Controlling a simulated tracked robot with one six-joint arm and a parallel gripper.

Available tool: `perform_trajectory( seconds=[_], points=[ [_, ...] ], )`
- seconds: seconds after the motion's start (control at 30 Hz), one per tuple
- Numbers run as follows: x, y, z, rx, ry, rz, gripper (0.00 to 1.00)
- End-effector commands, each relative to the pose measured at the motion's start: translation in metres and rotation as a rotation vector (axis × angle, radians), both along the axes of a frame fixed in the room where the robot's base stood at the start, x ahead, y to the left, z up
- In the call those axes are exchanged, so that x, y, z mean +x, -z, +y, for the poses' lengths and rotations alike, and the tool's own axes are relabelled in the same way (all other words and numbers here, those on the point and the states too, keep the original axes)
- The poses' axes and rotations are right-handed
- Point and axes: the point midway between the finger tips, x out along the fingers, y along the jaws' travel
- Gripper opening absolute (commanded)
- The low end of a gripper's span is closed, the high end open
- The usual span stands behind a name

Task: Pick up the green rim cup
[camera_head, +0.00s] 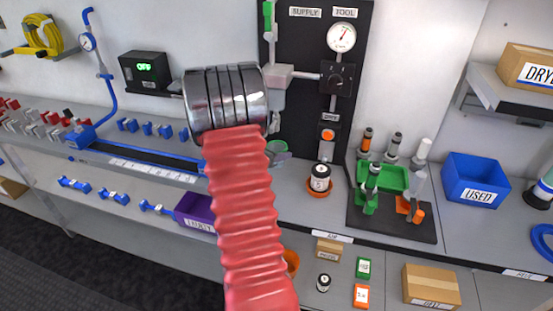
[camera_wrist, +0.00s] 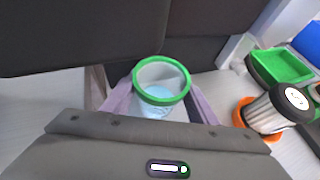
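The green rim cup (camera_wrist: 162,100) is a clear, bluish cup with a bright green ring at its top. In the wrist view it stands between the two purple-grey fingers of my gripper (camera_wrist: 162,93), one finger close along each side. I cannot tell whether the fingers press on the cup or stand just clear of it. In the head view only part of the cup (camera_head: 278,149) shows, right of my arm's metal wrist on the counter. My arm hides the rest of it and my gripper there.
A black-capped jar (camera_head: 320,178) on an orange base stands right of the cup. Beyond it are a green tray (camera_head: 383,177) with bottles and a blue USED bin (camera_head: 474,180). The dark supply panel (camera_head: 312,105) rises close behind the cup.

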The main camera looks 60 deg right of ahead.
Motion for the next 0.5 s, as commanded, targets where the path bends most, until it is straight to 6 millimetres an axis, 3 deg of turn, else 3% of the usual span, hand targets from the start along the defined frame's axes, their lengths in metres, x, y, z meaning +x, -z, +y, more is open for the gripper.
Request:
perform_trajectory(
  seconds=[0.27, 0.5],
  points=[
    [0.0003, -0.0003, 0.0000, 0.000, 0.000, 0.000, 0.29],
    [0.0004, -0.0010, 0.0000, -0.001, -0.001, 0.000, 0.29]
  ],
)
